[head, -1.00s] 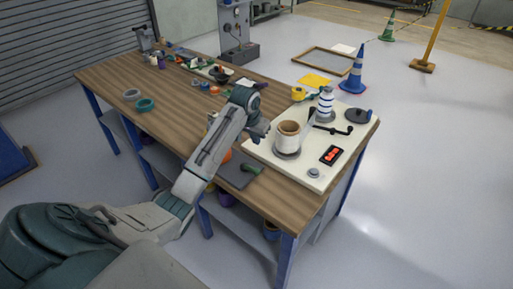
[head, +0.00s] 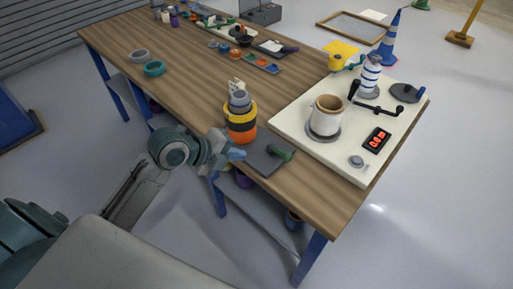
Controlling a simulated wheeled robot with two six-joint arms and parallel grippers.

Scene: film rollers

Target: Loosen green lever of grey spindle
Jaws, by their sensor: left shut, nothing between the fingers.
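My left gripper (head: 236,155) is shut and empty. It hangs at the table's front edge, left of a dark grey plate (head: 255,160). A dark green lever-like piece (head: 281,154) lies on that plate; I cannot tell if it belongs to the grey spindle. Behind the gripper stands an upright stack with a grey top (head: 239,98) and yellow, black and orange rings (head: 241,128). I cannot tell which part is the grey spindle. A small green piece (head: 356,62) shows beside a yellow item at the back. My right gripper is out of view.
A cream board (head: 295,128) on the wooden table (head: 190,82) carries a white-brown roll (head: 325,117), a blue-striped roll (head: 370,76), a black crank (head: 378,107) and a red display (head: 377,139). Table between is clear.

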